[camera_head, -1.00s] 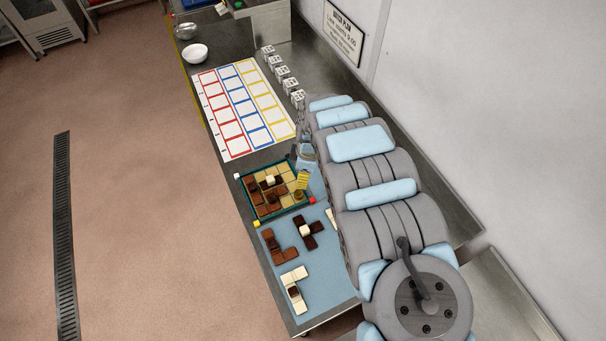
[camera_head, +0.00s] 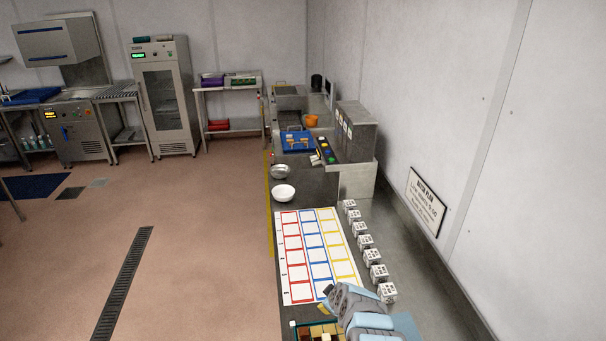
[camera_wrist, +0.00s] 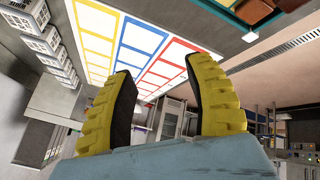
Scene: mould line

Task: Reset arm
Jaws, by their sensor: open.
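My gripper (camera_wrist: 163,110) shows in the wrist view with its two yellow, black-padded fingers apart and nothing between them. In the head view my gripper (camera_head: 325,299) is at the bottom, above the near end of the white chart, with the arm behind it. The tray of brown and cream pieces (camera_head: 318,332) lies at the bottom edge of the head view, mostly cut off. A corner of that tray (camera_wrist: 247,15) shows at the top of the wrist view, apart from the fingers.
The chart (camera_head: 314,243) with red, blue and yellow boxes lies on the counter. Several white blocks (camera_head: 365,241) stand in a row along its right side. Two bowls (camera_head: 283,193) (camera_head: 281,172) stand beyond it. The wall is at right; open floor is at left.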

